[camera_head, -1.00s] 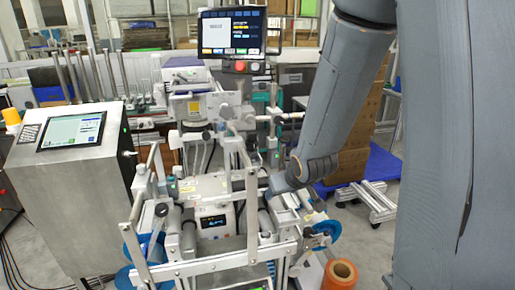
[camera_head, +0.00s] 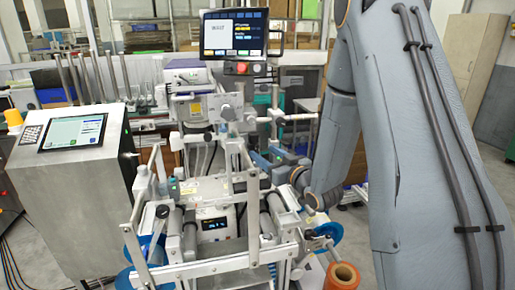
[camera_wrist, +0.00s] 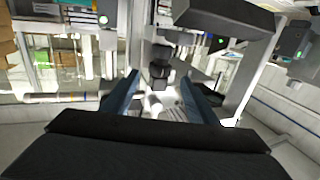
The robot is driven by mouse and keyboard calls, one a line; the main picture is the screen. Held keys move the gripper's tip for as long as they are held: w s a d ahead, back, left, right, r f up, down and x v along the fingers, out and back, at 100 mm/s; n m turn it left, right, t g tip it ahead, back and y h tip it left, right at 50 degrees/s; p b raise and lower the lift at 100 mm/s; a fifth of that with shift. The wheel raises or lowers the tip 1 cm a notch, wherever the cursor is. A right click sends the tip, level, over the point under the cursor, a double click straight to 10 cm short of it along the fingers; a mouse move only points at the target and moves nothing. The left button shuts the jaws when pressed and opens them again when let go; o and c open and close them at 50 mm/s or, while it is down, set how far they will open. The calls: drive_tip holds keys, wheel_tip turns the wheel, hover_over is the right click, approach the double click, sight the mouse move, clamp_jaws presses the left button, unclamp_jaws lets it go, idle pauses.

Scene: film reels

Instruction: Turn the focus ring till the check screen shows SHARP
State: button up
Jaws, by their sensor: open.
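My gripper (camera_wrist: 158,92) is open in the wrist view, with its two blue-grey fingers well apart. A black stepped cylindrical part (camera_wrist: 160,66), possibly the focus ring, appears between and beyond the fingertips; I see no contact. In the head view my gripper (camera_head: 264,158) is over the right side of the metal machine frame, and the ring cannot be made out there. A dark monitor (camera_head: 234,34), possibly the check screen, stands above the machine; its white panel carries a short word too small to read surely.
A steel cabinet with a tilted touch panel (camera_head: 74,132) stands at left. The machine has upright bars, rollers and a small display (camera_head: 214,223). An orange roll (camera_head: 342,276) sits at the front right. In the wrist view a dark overhead block (camera_wrist: 225,16) is close above the right finger.

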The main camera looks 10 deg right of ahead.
sight(257, 147)
drive_tip(key=shift+p+x, duration=0.65)
drive_tip(key=shift+x, duration=1.95)
drive_tip(key=c, duration=1.1)
drive_tip(key=shift+o, duration=0.2)
drive_tip(key=shift+w+d+n+g+y+b, duration=0.1)
drive_tip(key=shift+n+g+y+b, duration=0.15)
drive_tip(key=shift+y, duration=0.2)
drive_tip(key=shift+d+n+g+y+b, duration=0.1)
drive_tip(key=shift+n+y+b, duration=0.05)
drive_tip(key=shift+n+y, duration=0.25)
drive_tip(key=o, duration=1.1)
drive_tip(key=shift+c, duration=0.2)
